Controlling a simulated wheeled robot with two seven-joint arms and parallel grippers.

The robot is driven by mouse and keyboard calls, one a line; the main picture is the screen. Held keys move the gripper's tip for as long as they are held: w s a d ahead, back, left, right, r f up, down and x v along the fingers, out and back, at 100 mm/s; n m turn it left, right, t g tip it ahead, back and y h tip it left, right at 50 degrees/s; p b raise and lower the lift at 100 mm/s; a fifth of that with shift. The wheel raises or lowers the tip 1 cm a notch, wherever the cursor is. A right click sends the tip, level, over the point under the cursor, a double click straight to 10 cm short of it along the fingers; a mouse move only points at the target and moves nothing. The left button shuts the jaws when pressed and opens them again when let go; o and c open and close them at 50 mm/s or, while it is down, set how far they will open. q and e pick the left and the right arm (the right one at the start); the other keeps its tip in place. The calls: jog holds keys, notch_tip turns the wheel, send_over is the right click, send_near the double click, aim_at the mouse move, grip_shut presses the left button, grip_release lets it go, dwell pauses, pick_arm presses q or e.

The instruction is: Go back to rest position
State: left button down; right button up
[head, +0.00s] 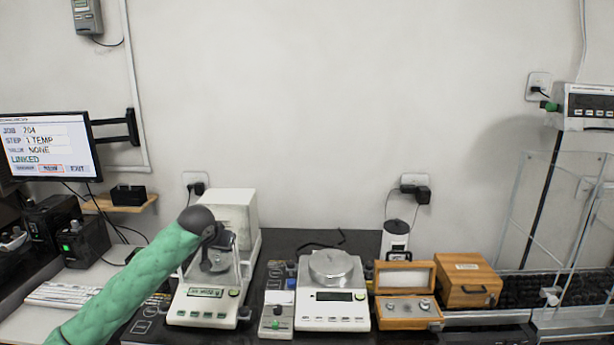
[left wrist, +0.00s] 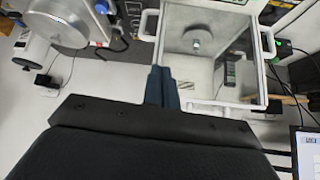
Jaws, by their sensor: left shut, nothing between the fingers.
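My left arm comes in from the left in a green sleeve. My left gripper (head: 222,240) is at the front of the white balance with the clear draft shield (head: 205,318). In the left wrist view its dark fingers (left wrist: 161,88) are together and empty, beside the edge of the clear shield (left wrist: 185,103). A small metal piece (left wrist: 197,42) shows inside the shield. In the head view my gripper and wrist hide part of this balance. My right gripper is in neither view.
An open-pan balance (head: 333,323) stands to the right, with a metal piece on its pan. Further right are an open wooden weight box (head: 405,321), a closed wooden box (head: 468,280) and a clear-panelled stand (head: 535,215). A monitor (head: 48,146) and keyboard (head: 60,296) are at left.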

pick_arm(q)
jog(key=s+d+f+m+g+h, duration=0.1)
jog(key=s+d+f, duration=0.4)
jog(key=s+f, duration=0.6)
jog(key=s+d+f+g, duration=0.1)
jog(key=s+d+f, duration=0.3)
jog(key=s+f, duration=0.75)
jog(key=s+a+f+n+g+y, duration=0.1)
jog(key=s+a+f, duration=0.2)
jog(key=s, duration=1.3)
jog(key=s+a+f+g+y, duration=0.1)
jog(key=s+a+f, duration=0.1)
jog(key=s, duration=1.4)
notch_tip(320, 180, down, 25)
jog(key=w+d+g, duration=0.1)
jog(key=w+d, duration=0.1)
jog(key=s+f, duration=0.3)
jog(key=f, duration=0.8)
jog(key=s+f+g, duration=0.1)
jog(key=s+f, duration=0.3)
jog(key=f, duration=0.6)
jog(key=shift+s+f+h, duration=0.3)
jog(key=shift+f, duration=0.05)
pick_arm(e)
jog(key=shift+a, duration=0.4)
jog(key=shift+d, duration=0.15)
